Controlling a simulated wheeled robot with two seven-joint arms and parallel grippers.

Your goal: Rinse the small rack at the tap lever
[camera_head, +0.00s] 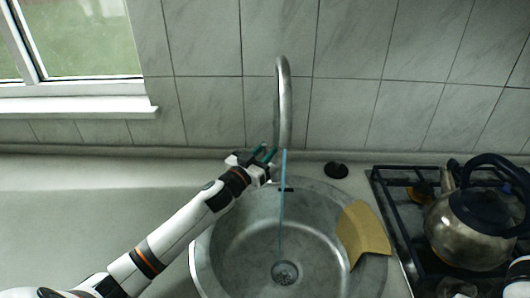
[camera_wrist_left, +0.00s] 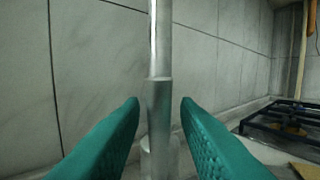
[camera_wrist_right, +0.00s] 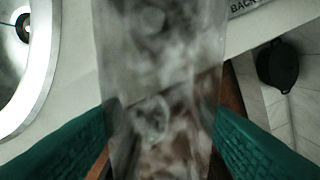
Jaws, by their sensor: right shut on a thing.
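The tall metal tap (camera_head: 284,105) stands behind the round sink; I cannot make out its lever. A thin blue stream (camera_head: 282,210) runs down to the drain. My left gripper (camera_head: 268,154) is by the tap's base. In the left wrist view its teal fingers are open, one either side of the tap's post (camera_wrist_left: 160,110); I cannot tell whether they touch it. My right gripper (camera_wrist_right: 160,135) is shut on a shiny grey thing (camera_wrist_right: 155,60), which fills the middle of the right wrist view. I cannot tell whether that is the small rack; no other rack shows.
The sink (camera_head: 215,270) takes up the middle of the counter. A yellow-tan cloth or sheet (camera_head: 362,235) lies over its right rim. A metal kettle (camera_head: 465,230) stands on the black hob (camera_head: 395,205) at right. The counter (camera_head: 90,215) at left is clear.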

